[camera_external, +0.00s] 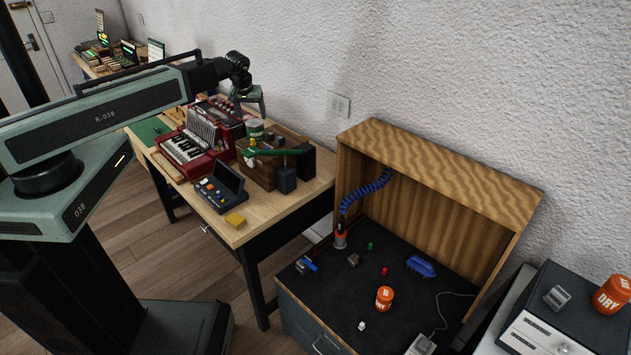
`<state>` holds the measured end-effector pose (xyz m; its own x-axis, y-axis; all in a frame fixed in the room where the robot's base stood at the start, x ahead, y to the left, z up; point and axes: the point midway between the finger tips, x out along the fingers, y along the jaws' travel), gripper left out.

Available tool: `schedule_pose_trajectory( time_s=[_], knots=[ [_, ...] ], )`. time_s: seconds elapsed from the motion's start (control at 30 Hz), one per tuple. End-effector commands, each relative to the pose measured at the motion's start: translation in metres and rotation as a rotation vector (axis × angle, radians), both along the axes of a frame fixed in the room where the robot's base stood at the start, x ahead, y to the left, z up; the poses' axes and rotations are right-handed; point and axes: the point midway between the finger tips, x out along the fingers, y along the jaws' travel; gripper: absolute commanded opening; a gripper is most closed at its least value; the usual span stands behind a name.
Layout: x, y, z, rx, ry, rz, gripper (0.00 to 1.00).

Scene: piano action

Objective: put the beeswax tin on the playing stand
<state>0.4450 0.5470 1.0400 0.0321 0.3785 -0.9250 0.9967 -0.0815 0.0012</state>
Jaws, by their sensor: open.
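My gripper (252,108) hangs at the end of my arm over the back of the wooden workbench, jaws open. Just below it is a small green and pale round tin (256,129), which may be the beeswax tin; its label is too small to read. It stands among items at the back of the bench, and I cannot tell whether the gripper touches it. A red accordion (187,147) with white keys is to its left. I cannot tell for sure which piece is the playing stand.

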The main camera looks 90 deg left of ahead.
Motion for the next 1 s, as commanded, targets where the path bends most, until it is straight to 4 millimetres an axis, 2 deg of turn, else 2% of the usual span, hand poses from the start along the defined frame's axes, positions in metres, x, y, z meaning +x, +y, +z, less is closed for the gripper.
schedule_pose_trajectory(
  time_s=[0.2, 0.43, 0.7, 0.97, 1.0],
  knots=[
    [0.001, 0.008, -0.027, 0.002, 0.0, 0.001, 0.72],
    [0.001, 0.012, -0.034, 0.003, 0.001, 0.003, 0.72],
    [0.001, 0.027, -0.075, 0.004, 0.0, 0.004, 0.72],
    [0.001, 0.029, -0.074, 0.004, 0.0, 0.004, 0.72],
    [0.001, 0.029, -0.073, 0.004, 0.0, 0.004, 0.6]
  ],
)
